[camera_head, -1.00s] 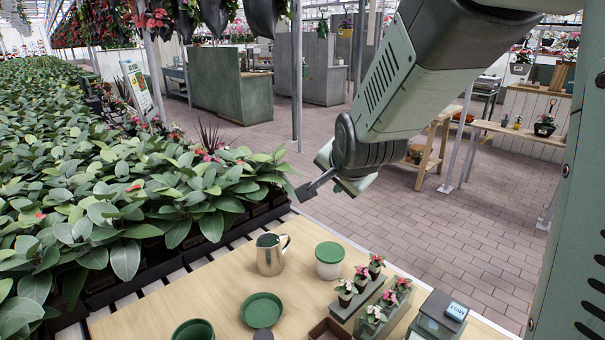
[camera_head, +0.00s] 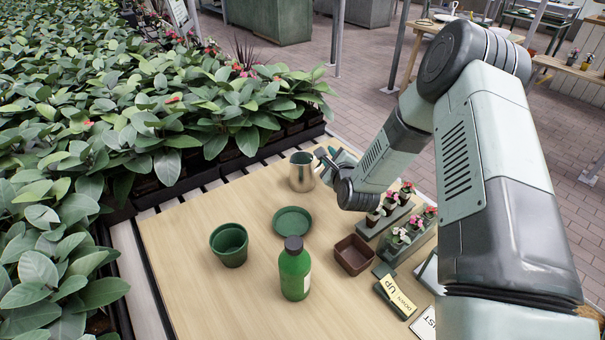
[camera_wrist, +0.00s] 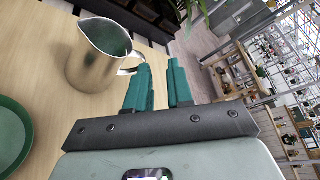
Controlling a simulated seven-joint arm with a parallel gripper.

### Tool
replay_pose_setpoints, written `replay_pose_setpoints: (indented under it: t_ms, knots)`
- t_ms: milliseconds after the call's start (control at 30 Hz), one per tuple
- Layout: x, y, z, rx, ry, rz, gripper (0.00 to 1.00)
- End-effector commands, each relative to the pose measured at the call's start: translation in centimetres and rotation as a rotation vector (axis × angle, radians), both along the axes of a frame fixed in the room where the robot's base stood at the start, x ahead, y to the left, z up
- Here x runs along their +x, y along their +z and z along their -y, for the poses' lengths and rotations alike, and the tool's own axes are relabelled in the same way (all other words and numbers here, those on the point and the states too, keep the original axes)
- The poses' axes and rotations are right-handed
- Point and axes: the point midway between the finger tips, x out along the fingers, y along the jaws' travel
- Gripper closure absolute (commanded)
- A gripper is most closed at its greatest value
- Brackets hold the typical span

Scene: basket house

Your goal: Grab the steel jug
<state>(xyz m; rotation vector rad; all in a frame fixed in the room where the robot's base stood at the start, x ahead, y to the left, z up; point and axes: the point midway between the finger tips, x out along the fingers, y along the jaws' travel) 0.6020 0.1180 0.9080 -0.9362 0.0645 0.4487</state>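The steel jug (camera_head: 302,172) stands upright on the wooden table near its back edge, to the left of my gripper (camera_head: 330,161) in the head view. In the wrist view the jug (camera_wrist: 92,62) is at the upper left, with its mouth and handle showing. My gripper (camera_wrist: 162,85) is open there, its two green fingers apart with a gap between them. The jug's handle reaches close to the left finger. I cannot tell whether they touch. The jug's body is outside the fingers.
A green saucer (camera_head: 291,221), a green pot (camera_head: 229,246), a green bottle (camera_head: 294,270) and a brown square tray (camera_head: 353,256) stand on the table (camera_head: 185,270). Small potted flowers (camera_head: 398,240) stand under my arm. Dense leafy plants (camera_head: 130,120) line the left and back edges.

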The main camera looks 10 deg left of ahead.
Motion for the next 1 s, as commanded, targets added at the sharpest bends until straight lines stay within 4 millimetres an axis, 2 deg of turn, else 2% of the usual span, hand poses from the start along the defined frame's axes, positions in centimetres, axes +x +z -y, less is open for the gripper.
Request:
replay_pose_setpoints:
  t_ms: [33,100,233,300,533,800,1000]
  knots:
    - [-0.1,-1.4,-0.1,-0.002,0.001,-0.004,0.78]
    - [-0.1,-2.8,-0.1,-0.002,0.003,-0.002,0.78]
    - [-0.1,-5.0,-0.1,-0.003,0.003,-0.001,0.78]
    - [0.9,-4.9,-0.4,-0.003,0.003,0.004,0.78]
    - [2.4,-5.3,-1.0,-0.004,0.003,0.003,0.78]
    - [6.0,-6.3,-2.4,-0.003,0.002,0.001,0.78]
    - [6.8,-6.5,-2.6,-0.003,0.002,-0.001,0.78]
